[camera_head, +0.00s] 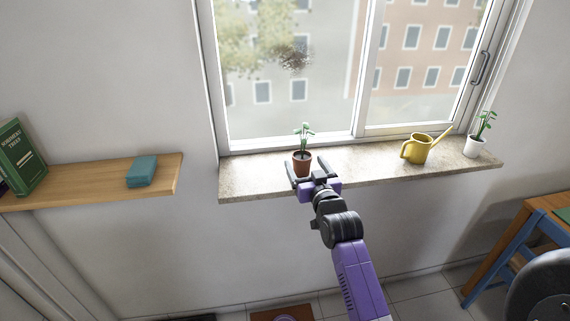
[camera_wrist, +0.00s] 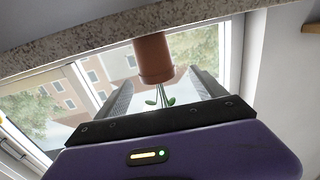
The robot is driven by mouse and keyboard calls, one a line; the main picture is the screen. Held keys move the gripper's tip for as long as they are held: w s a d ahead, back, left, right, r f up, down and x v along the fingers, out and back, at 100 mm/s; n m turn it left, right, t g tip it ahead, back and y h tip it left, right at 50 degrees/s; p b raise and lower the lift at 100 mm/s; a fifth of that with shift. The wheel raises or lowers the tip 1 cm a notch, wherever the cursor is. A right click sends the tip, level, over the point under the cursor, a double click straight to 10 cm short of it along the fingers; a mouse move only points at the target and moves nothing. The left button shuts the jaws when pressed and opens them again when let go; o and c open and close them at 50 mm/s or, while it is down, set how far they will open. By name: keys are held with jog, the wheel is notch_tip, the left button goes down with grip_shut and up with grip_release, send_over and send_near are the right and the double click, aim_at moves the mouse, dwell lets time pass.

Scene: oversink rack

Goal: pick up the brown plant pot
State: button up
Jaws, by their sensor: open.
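The brown plant pot (camera_head: 302,164) holds a small green plant and stands upright on the stone windowsill (camera_head: 250,176). In the wrist view the brown plant pot (camera_wrist: 153,57) appears upside down, with its leaves pointing down. My gripper (camera_head: 302,170) is at the pot from the front, fingers open and pointing toward the window. In the wrist view my gripper (camera_wrist: 156,92) has one finger on each side of the pot and plant, with gaps visible. I cannot tell how far the fingertips reach along the pot.
A yellow watering can (camera_head: 417,149) and a white pot with a plant (camera_head: 474,147) stand further right on the sill. The window (camera_head: 300,80) is close behind the pot. A wooden shelf (camera_head: 100,190) with books is at left. The sill between pot and can is clear.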

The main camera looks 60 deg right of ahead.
aim_at(299, 152)
jog(key=shift+x, duration=0.9)
jog(key=shift+f+p+x, duration=0.15)
jog(key=shift+p+x, duration=0.15)
jog(key=shift+x, duration=0.6)
jog(key=shift+f+p+x, duration=0.15)
jog(key=shift+p+x, duration=0.15)
jog(key=shift+x, duration=0.6)
jog(key=shift+f+p+x, duration=0.2)
jog(key=shift+p+x, duration=0.1)
jog(key=shift+x, duration=0.65)
jog(key=shift+s+d, duration=0.1)
jog(key=shift+s, duration=0.05)
jog(key=c, duration=1.6)
jog(key=shift+r, duration=0.2)
